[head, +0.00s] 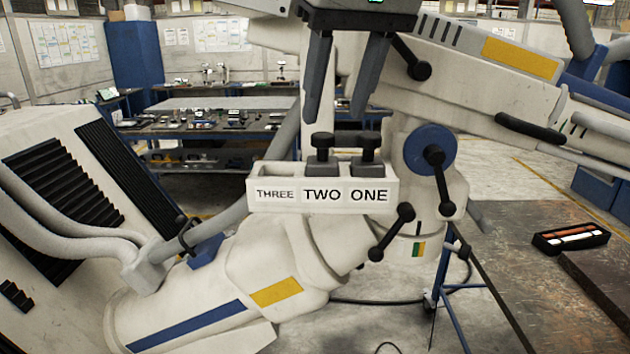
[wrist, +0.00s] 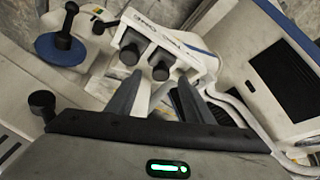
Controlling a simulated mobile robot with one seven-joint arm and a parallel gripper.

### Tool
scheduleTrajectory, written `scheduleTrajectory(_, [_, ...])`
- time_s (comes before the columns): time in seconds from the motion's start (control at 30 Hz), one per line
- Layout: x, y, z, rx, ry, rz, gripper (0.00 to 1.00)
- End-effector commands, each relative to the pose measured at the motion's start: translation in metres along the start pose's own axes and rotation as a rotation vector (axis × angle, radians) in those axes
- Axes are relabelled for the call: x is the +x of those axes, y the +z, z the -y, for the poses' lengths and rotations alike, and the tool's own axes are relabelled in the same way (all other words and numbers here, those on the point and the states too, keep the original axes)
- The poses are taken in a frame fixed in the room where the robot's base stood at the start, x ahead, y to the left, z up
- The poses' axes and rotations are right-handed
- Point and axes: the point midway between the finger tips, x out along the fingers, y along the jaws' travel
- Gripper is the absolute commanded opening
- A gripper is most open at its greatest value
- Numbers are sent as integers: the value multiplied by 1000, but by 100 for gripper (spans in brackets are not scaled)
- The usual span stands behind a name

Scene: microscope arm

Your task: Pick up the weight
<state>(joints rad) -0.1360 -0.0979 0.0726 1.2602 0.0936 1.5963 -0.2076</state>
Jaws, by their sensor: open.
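Two black weights with knob tops stand upright in a white holder (head: 262,176) labelled THREE, TWO, ONE. One weight (head: 322,158) is above TWO and the other (head: 368,157) above ONE. No weight shows above THREE. My gripper (head: 340,117) is open and empty, pointing down above the holder, with its fingertips above the knobs. In the wrist view, the TWO weight (wrist: 161,68) appears between the fingertips (wrist: 160,80), and the ONE weight (wrist: 131,52) lies just left of them. How near the fingers are in depth is hard to tell.
The holder sits on a large white microscope arm (head: 255,255) with black knobs (head: 405,212) sticking out right of it. A grey tabletop (head: 530,235) with a black tray (head: 570,238) is at right. A cluttered bench (head: 215,125) stands behind.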

Motion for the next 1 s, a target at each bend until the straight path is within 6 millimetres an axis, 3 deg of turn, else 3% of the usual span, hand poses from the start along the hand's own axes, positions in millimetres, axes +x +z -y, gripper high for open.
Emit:
scheduleTrajectory(0.27, [22,0,1,0,0,1,47])
scheduleTrajectory(0.53, [61,-1,4,0,-1,2,47])
scheduleTrajectory(0.87, [67,-2,4,0,0,-1,47])
scheduleTrajectory(1.0, [67,-2,3,0,0,-1,23])
